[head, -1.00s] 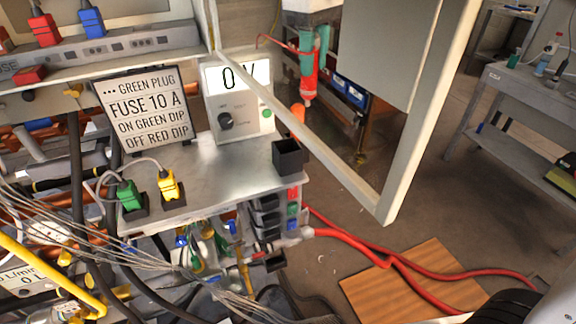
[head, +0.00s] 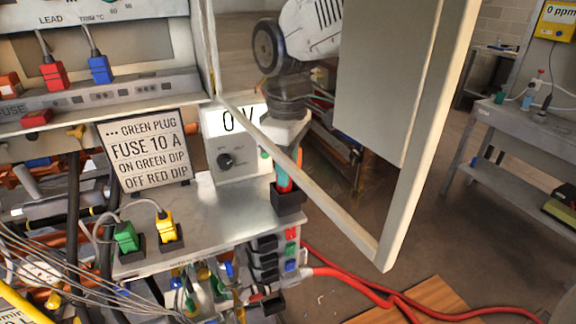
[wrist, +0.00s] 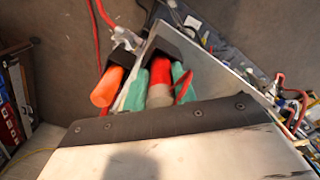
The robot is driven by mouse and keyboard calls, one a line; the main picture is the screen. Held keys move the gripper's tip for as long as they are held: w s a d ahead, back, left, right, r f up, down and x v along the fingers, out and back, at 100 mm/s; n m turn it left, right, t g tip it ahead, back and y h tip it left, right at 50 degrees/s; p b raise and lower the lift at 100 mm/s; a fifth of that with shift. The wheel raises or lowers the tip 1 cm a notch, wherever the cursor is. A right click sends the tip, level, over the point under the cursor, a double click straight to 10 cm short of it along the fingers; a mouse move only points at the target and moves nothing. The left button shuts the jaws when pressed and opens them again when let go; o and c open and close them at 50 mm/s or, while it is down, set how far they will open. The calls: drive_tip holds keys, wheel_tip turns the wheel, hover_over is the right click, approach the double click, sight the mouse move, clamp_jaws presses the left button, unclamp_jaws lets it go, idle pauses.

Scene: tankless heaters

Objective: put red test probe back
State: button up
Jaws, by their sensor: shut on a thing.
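The red test probe (head: 284,181) is between the green fingers of my gripper (head: 280,172), at the mouth of the black square holder (head: 289,202) on the corner of the metal bench. Its lower end is hidden by the holder. In the wrist view the red probe (wrist: 160,82) has a green finger on each side, and the black holder (wrist: 177,48) lies just beyond it. How deep the probe sits inside cannot be told. The meter (head: 232,158) behind reads 0 V and is partly covered by the door frame.
An open cabinet door (head: 409,170) hangs in front of my arm. A sign (head: 146,150), a green plug (head: 126,237) and a yellow plug (head: 165,228) stand on the bench (head: 215,215) at left. An orange thing (wrist: 106,86) is close beside my gripper.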

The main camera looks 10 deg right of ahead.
drive_tip(key=shift+f, duration=0.1)
drive_tip(key=shift+f, duration=0.1)
drive_tip(key=o, duration=0.8)
wheel_tip(320, 180, up, 12)
drive_tip(key=shift+r, duration=0.2)
drive_tip(key=s+d+f+m, duration=0.4)
drive_tip(key=s+d, duration=0.2)
drive_tip(key=d, duration=0.1)
drive_tip(key=s+d+f+m+t, duration=0.1)
drive_tip(key=s+d+f+m, duration=0.3)
drive_tip(key=s+d, duration=0.2)
drive_tip(key=s+d+f+m, duration=0.4)
drive_tip(key=s+d, duration=0.3)
drive_tip(key=shift+s+d+f, duration=0.1)
drive_tip(key=shift+d+f, duration=0.1)
drive_tip(key=shift+d, duration=0.15)
